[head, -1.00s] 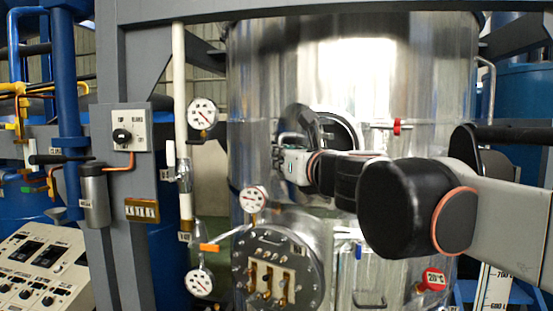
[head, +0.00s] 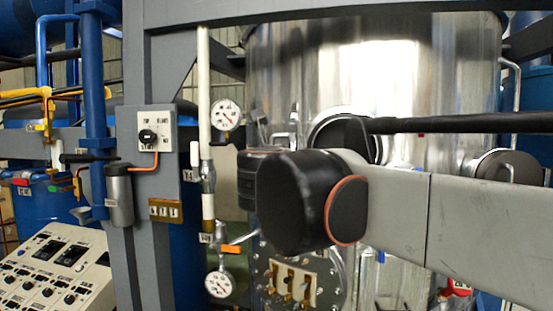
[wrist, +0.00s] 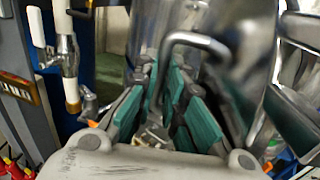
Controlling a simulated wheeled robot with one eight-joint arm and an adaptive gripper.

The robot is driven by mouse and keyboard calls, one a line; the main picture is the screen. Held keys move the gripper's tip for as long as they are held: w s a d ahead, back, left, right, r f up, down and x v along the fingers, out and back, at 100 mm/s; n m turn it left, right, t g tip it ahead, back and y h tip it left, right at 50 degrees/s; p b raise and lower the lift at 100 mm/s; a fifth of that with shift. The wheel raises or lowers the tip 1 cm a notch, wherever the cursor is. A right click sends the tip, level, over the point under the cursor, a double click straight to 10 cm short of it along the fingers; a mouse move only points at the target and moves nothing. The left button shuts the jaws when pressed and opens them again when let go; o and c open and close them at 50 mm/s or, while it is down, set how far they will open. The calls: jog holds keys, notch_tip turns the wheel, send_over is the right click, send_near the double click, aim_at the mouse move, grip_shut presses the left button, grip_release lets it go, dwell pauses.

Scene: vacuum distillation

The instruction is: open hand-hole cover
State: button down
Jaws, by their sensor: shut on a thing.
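The hand-hole (head: 345,140) shows in the head view as a round ringed opening with a dark inside, on the shiny steel vessel (head: 440,75). My arm covers its lower part. In the wrist view, a bent metal handle (wrist: 195,40) runs down between the green-padded fingers of my gripper (wrist: 168,78), which is shut on it. The shiny cover (wrist: 238,55) with this handle fills the right side of the wrist view, blurred. My gripper is hidden behind my arm in the head view, and I cannot make out the cover there.
A grey post (head: 160,235), a white pipe (head: 203,100) and a pressure gauge (head: 226,115) stand left of the hand-hole. A lower gauge (head: 220,284) and a flange (head: 335,270) sit below. A control panel (head: 50,262) is at lower left.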

jog(key=shift+w+a+r, duration=0.1)
jog(key=shift+a, duration=0.2)
jog(key=c, duration=1.9)
grip_release()
jog(key=shift+c, duration=0.2)
jog(key=s, duration=0.7)
jog(key=shift+s+a, duration=0.15)
jog(key=shift+a, duration=0.25)
